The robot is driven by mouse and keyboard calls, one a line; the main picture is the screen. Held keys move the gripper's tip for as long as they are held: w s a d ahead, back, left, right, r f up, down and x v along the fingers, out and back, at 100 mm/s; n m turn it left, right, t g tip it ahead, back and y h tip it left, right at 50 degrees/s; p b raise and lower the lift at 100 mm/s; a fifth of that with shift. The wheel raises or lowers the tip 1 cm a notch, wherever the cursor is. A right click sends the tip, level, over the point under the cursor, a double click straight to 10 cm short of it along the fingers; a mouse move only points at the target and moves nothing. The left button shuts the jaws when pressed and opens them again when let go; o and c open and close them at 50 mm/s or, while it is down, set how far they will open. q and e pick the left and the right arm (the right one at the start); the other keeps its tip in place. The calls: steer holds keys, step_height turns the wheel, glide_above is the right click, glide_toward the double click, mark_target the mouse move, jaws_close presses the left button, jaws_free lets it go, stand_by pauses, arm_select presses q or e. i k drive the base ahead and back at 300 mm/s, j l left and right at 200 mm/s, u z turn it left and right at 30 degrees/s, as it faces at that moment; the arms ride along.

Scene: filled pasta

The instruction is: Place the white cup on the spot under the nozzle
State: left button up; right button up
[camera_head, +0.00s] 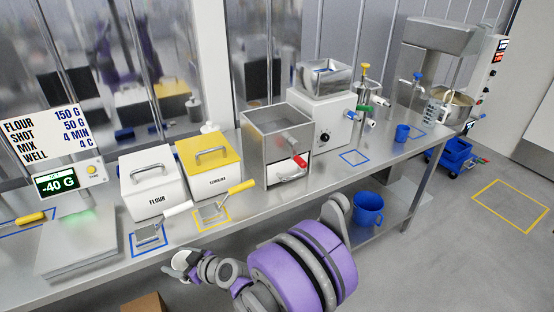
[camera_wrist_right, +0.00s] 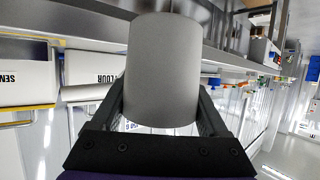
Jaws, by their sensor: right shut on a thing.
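The white cup (camera_head: 182,260) is at the front edge of the steel table, in my right gripper (camera_head: 192,268). In the right wrist view the cup (camera_wrist_right: 163,62) is a large pale cylinder, with the two fingers of my right gripper (camera_wrist_right: 163,105) closed on its sides. The nozzle itself is too small to tell apart. My left gripper is not in view.
A white flour box (camera_head: 152,190), a yellow-lidded box (camera_head: 208,165) and a steel box with a red handle (camera_head: 275,150) stand on the table (camera_head: 320,180). Scoops lie before the lidded boxes. A scale (camera_head: 78,245) is at left. A blue bucket (camera_head: 368,208) sits on the lower shelf.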

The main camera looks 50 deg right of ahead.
mark_target(354, 158)
steer(key=k+l, duration=0.1)
steer(key=l, duration=0.4)
steer(key=k+l, duration=0.15)
steer(key=l, duration=0.35)
steer(key=k+l, duration=0.1)
steer(key=l, duration=0.4)
steer(key=k+l, duration=0.1)
steer(key=l, duration=0.4)
steer(key=k+l, duration=0.15)
steer(key=l, duration=0.35)
steer(key=k+l, duration=0.1)
steer(key=l, duration=0.4)
steer(key=k+l, duration=0.1)
steer(key=l, duration=0.4)
steer(key=z, duration=0.05)
